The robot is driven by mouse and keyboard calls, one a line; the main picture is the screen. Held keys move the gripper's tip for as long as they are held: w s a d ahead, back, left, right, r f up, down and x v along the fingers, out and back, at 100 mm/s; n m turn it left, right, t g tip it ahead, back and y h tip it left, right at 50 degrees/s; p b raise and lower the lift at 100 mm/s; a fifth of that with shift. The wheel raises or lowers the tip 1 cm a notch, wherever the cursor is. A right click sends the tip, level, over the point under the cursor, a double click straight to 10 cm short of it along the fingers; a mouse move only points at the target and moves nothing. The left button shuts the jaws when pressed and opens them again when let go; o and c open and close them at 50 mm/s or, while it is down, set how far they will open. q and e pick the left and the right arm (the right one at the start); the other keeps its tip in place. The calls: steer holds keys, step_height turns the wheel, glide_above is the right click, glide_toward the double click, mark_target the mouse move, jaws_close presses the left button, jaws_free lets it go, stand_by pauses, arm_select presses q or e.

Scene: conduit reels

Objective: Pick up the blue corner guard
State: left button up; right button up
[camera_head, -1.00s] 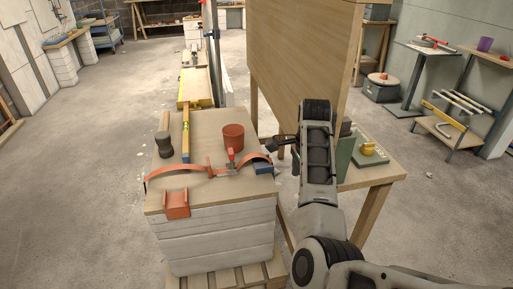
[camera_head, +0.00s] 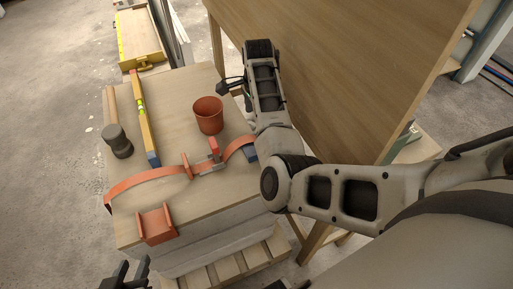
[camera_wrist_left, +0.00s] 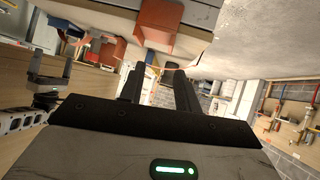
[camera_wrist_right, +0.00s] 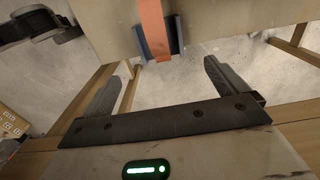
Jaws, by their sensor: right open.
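The blue corner guard (camera_head: 249,153) sits at the right edge of the wooden tabletop, at the right end of the orange strap (camera_head: 150,186); my right arm partly hides it in the head view. In the right wrist view the blue guard (camera_wrist_right: 158,38) shows beyond and between the fingertips, with the strap crossing it. My right gripper (camera_wrist_right: 162,78) is open and empty, apart from the guard. My left gripper (camera_head: 130,272) is at the bottom left of the head view, in front of the table, open with nothing between its fingers.
An orange corner guard (camera_head: 157,224) lies at the table's front edge. A terracotta pot (camera_head: 209,115), a mallet (camera_head: 117,139) and a yellow level (camera_head: 143,115) stand or lie on the top. A large wooden panel (camera_head: 340,60) rises at the right, close to my right arm.

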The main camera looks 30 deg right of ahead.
mark_target(255, 151)
step_height(255, 151, down, 8)
steer(key=shift+f+b, duration=0.25)
steer(key=shift+b, duration=0.4)
steer(key=shift+w, duration=0.1)
steer(key=c, duration=1.3)
steer(key=shift+c, duration=0.2)
steer(key=shift+r, duration=0.1)
